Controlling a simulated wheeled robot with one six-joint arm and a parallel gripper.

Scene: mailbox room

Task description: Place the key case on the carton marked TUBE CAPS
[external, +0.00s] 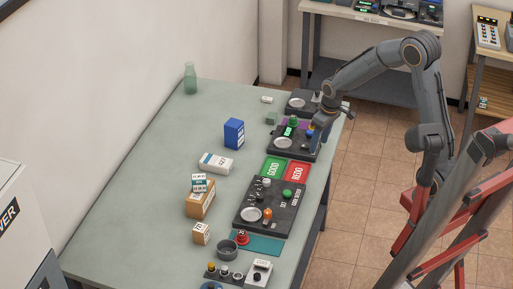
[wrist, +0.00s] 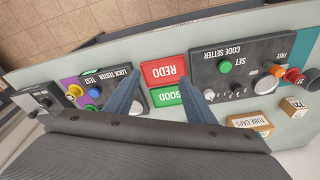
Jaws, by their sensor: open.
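The carton marked TUBE CAPS (wrist: 248,122) lies at the lower right of the wrist view. A brown carton (external: 201,206) on the table in the external view appears to be the same one; a small white and teal labelled block (external: 200,183) sits on top of it. I cannot tell which thing is the key case; nothing in view is legibly marked so. My gripper (external: 316,137) is over the lock tester at the table's right edge. In the wrist view my gripper (wrist: 158,78) is open, its two fingers apart with nothing seen held between them.
The lock tester (wrist: 88,92) and code setter (wrist: 238,65) flank the red REDO (external: 297,173) and green GOOD (external: 274,168) pads. A blue box (external: 234,133), a white package (external: 215,163) and a green bottle (external: 190,78) stand on the table (external: 140,190). Its left side is clear.

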